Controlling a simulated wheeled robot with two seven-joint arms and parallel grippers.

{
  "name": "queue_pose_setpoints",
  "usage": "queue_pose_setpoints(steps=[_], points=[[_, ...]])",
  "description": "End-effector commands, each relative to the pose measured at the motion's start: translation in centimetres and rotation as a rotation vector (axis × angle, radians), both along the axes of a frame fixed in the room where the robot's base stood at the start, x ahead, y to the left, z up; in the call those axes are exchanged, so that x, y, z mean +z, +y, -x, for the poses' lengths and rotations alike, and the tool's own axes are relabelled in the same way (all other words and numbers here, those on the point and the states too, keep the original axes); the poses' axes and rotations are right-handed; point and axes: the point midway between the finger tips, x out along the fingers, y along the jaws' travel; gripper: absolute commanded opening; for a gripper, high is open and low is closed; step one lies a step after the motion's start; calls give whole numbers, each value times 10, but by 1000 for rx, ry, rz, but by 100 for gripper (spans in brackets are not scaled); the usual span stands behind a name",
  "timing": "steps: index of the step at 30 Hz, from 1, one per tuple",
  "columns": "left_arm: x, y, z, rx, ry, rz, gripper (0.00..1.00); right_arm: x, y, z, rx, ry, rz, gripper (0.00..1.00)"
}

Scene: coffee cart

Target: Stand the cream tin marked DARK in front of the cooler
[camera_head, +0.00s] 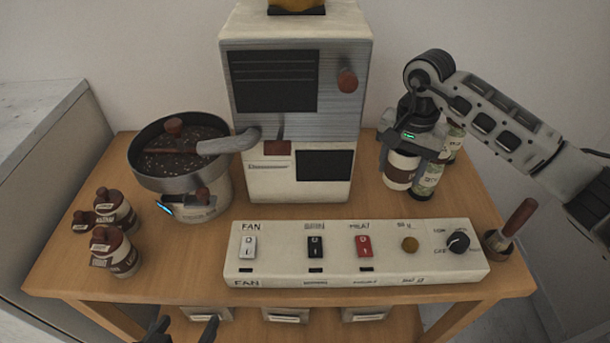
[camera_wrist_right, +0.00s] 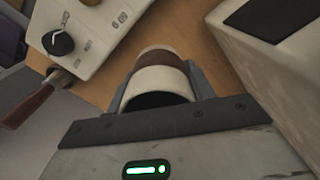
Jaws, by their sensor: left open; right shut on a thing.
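My right gripper (camera_head: 412,148) is shut on a cream tin (camera_head: 401,170) with a brown band, right of the roaster. No readable marking shows on it. The right wrist view also shows this tin (camera_wrist_right: 160,80) between the fingers (camera_wrist_right: 158,92). I cannot tell whether its base touches the table. The cooler (camera_head: 150,182) is a round pan with a dark perforated floor and a brown-knobbed stirring arm, at the left of the table. My left gripper (camera_head: 183,330) is open and empty at the bottom edge, below the table's front edge.
The roaster (camera_head: 296,120) is central, behind a switch panel (camera_head: 350,255). A brown-handled tool (camera_head: 512,225) stands right. Bare table lies below the cooler.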

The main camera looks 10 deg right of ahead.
Motion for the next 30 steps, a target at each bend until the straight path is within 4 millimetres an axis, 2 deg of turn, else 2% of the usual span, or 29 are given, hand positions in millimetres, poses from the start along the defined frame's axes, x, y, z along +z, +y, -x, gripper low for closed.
queue_pose_setpoints(steps=[5, 12, 20, 24, 30], points=[[-2, 0, 4, 0, 9, -1, 73, -6, 1, 0, 0, 1, 0, 16], [-4, 0, 8, -1, 23, -3, 73, -49, 1, 1, -1, 4, -2, 16], [-4, 0, 8, -1, 23, -5, 73, -72, 1, 1, 0, 1, -1, 16], [-3, 0, 7, -2, 21, -6, 73, -93, 1, 1, 0, 2, -2, 16], [-2, 0, 5, -1, 15, -7, 73, -100, 0, 0, 0, -2, 1, 16]])
